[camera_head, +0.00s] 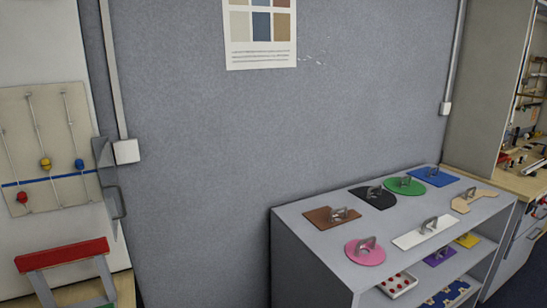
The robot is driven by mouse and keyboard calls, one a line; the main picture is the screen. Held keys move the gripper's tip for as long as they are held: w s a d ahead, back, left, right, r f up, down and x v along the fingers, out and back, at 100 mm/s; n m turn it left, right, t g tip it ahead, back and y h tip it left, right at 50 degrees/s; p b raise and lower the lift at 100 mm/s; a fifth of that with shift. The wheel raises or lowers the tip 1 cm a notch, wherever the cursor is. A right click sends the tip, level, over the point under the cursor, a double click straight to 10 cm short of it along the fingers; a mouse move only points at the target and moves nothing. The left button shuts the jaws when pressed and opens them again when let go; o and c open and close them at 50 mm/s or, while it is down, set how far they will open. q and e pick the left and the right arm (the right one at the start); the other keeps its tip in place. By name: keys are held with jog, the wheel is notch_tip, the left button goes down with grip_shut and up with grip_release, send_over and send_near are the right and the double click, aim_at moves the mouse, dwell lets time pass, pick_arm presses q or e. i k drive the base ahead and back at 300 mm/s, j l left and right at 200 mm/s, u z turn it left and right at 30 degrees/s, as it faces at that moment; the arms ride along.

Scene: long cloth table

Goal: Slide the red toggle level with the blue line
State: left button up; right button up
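A pale panel (90,115) hangs at the left edge of the head view, with thin upright rods on it. The red toggle (22,197) sits low on the left rod, below the blue line (58,177) that runs across the panel. A yellow toggle (45,163) on the middle rod and a blue toggle (79,164) on the right rod both sit above the line. Neither of my grippers shows in the view.
A red-topped frame (62,254) stands below the panel. A grey handle (116,203) sticks out at the panel's right. A grey shelf (325,254) with several coloured knobbed shapes stands at the right. A plain grey wall (210,150) lies between.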

aim_at(22, 197)
jog(key=i+l+u, duration=0.15)
jog(key=u, duration=0.3)
jog(key=i+l+u, duration=0.25)
jog(key=u, duration=0.25)
jog(key=i+l+u, duration=0.1)
jog(key=l+u, duration=0.35)
jog(key=j, duration=0.15)
